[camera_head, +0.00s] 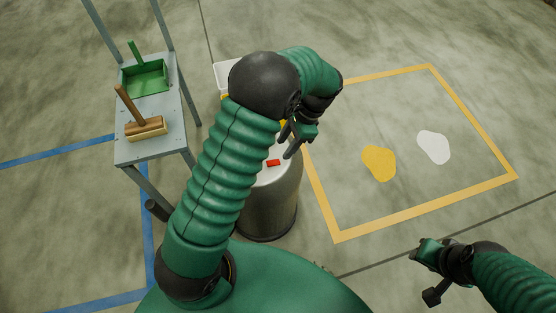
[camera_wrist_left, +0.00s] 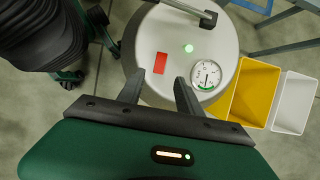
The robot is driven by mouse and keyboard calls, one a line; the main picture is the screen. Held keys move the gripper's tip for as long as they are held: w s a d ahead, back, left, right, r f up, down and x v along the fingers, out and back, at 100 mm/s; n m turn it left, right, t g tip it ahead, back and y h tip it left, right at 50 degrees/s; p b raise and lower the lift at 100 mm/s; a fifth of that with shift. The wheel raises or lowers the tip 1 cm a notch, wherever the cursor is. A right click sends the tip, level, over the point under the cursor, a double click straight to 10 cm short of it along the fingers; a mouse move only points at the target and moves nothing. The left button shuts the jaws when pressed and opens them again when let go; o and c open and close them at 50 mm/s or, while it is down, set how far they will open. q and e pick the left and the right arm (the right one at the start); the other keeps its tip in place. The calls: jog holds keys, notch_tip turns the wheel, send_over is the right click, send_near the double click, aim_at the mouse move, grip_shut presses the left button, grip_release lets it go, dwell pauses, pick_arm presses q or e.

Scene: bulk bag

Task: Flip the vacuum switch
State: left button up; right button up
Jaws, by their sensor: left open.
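The vacuum (camera_head: 268,208) is a grey metal drum with a pale round lid, partly hidden behind my left arm in the head view. Its lid (camera_wrist_left: 224,48) carries a flat red rocker switch (camera_wrist_left: 161,63), a lit green lamp (camera_wrist_left: 189,48) and a dial gauge (camera_wrist_left: 206,75). The red switch also shows in the head view (camera_head: 273,162). My left gripper (camera_wrist_left: 159,80) is open and empty over the lid, its two fingers on either side of the switch's near end in the wrist view. Contact cannot be told. My right gripper (camera_head: 424,272) is away at lower right, its jaws unclear.
A yellow bin (camera_wrist_left: 247,92) and a white bin (camera_wrist_left: 293,103) stand beside the vacuum. A grey stand (camera_head: 150,148) at left holds a brush (camera_head: 147,128) and a green dustpan (camera_head: 145,78). Yellow and white spills (camera_head: 379,163) (camera_head: 434,147) lie inside a yellow floor outline.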

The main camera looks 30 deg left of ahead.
aim_at(274, 162)
pick_arm(q)
jog(key=b+x, duration=0.1)
jog(key=x, duration=0.5)
jog(key=shift+a+b, duration=0.15)
jog(key=shift+b, duration=0.15)
jog(key=shift+s+f, duration=0.2)
jog(key=shift+f, duration=0.3)
jog(key=shift+c, duration=0.3)
grip_shut()
